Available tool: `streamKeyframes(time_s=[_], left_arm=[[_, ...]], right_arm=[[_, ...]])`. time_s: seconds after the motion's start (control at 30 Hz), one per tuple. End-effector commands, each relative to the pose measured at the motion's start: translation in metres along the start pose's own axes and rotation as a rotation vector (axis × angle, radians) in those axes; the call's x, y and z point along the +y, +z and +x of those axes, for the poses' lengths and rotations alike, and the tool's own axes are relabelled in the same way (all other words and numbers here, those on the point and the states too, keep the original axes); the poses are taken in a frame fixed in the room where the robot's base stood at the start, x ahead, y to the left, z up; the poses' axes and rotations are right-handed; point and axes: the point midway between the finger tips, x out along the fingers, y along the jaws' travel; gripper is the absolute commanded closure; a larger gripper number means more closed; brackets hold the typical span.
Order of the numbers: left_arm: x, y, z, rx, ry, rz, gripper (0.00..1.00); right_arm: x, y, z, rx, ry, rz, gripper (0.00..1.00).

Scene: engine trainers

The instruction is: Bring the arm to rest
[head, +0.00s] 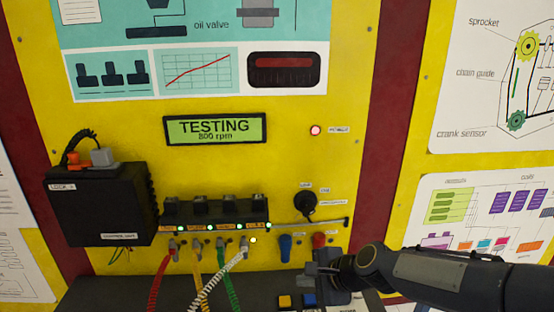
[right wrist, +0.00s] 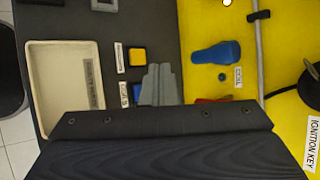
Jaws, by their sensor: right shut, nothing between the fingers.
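My right arm comes in from the right in the head view. Its gripper (head: 312,274) is at the lower middle, over the dark ledge in front of the yellow panel (head: 220,105). In the right wrist view the grey fingers (right wrist: 160,80) are together with nothing between them. They are beside a yellow button (right wrist: 138,55) and a blue lever (right wrist: 216,53). Whether they touch anything is unclear. My left gripper is not in view.
The display (head: 214,130) reads TESTING, 800 rpm. A red lamp (head: 316,130) is lit. A black box (head: 100,205), coloured cables (head: 199,272) and a key switch (head: 306,203) are on the panel. A cream tray (right wrist: 35,100) lies on the dark ledge (right wrist: 65,22).

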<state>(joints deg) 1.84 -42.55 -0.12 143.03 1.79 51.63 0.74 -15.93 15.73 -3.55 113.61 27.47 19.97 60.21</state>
Motion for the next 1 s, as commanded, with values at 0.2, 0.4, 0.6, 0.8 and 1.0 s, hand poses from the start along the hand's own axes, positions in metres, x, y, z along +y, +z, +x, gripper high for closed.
streamKeyframes(time_s=[0.2, 0.4, 0.6, 0.8, 1.0], left_arm=[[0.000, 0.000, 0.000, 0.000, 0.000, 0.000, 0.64], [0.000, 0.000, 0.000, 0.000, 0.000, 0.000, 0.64], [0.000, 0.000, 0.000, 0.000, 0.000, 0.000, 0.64], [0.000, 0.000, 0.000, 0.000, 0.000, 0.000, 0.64], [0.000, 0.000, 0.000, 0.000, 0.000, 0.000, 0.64]], right_arm=[[0.058, -0.014, -0.113, 0.030, 0.021, -0.491, 1.00], [0.137, -0.021, -0.175, 0.090, 0.112, -0.918, 1.00], [0.191, -0.026, -0.198, 0.126, 0.209, -1.170, 1.00], [0.204, -0.027, -0.201, 0.131, 0.241, -1.234, 1.00], [0.203, -0.027, -0.201, 0.130, 0.239, -1.232, 1.00]])
